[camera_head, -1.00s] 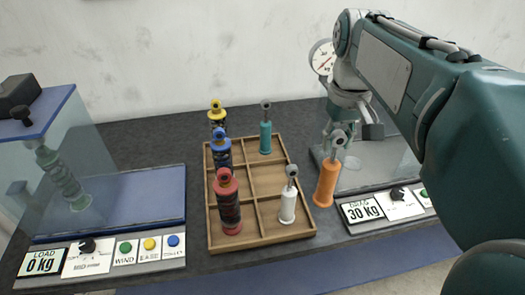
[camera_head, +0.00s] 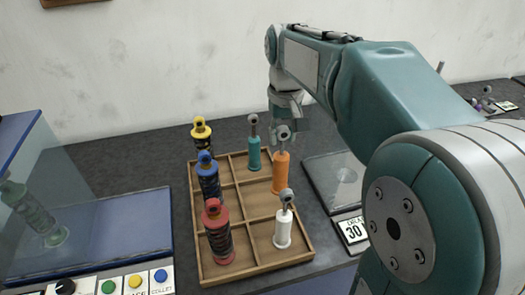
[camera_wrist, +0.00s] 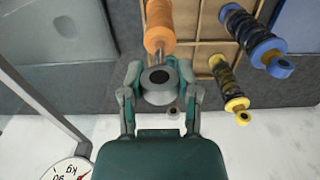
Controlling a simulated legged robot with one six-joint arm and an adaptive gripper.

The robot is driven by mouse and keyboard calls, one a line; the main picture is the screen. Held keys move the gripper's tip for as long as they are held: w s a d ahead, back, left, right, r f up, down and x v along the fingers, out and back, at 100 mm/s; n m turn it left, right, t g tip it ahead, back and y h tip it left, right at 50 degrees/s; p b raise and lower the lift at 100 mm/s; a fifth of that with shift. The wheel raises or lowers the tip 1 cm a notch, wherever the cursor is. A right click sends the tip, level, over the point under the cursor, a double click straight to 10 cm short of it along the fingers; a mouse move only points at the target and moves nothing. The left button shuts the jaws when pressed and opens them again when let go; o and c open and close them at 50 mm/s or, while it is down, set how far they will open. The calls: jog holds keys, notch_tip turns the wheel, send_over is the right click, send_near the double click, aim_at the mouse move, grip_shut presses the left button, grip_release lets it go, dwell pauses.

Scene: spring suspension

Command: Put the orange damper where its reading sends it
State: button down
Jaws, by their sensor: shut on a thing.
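My gripper (camera_head: 284,135) is shut on the top eye of the orange damper (camera_head: 281,172) and holds it upright. In the head view the damper overlaps the right side of the wooden tray (camera_head: 257,270), between the teal damper (camera_head: 254,155) and the white damper (camera_head: 283,228). I cannot tell whether its foot touches the tray. The wrist view shows my gripper (camera_wrist: 160,85) and the orange damper (camera_wrist: 158,25) beside the tray's slats. The sign (camera_head: 353,230) of the right station shows 30; the rest of its text is partly hidden.
The tray's left column holds the yellow (camera_head: 202,140), blue (camera_head: 208,178) and red (camera_head: 217,235) dampers. A blue station (camera_head: 120,235) with clear panel and coloured buttons stands left. The right station's plate (camera_head: 335,180) is bare. A dial (camera_wrist: 68,172) shows in the wrist view.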

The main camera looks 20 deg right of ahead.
jog(key=w+a+f, duration=0.2)
jog(key=w+f, duration=0.2)
jog(key=f, duration=0.5)
jog(key=shift+w+a, duration=0.25)
jog(key=shift+a, duration=0.1)
jog(key=shift+f, duration=0.15)
jog(key=shift+c, duration=1.7)
grip_release()
notch_tip(320, 180, up, 11)
jog(key=s+f+t, duration=0.2)
jog(key=s, duration=0.9)
jog(key=s+f+t, duration=0.3)
jog(key=s, duration=0.8)
jog(key=shift+f+t, duration=0.3)
jog(key=shift+f, duration=0.05)
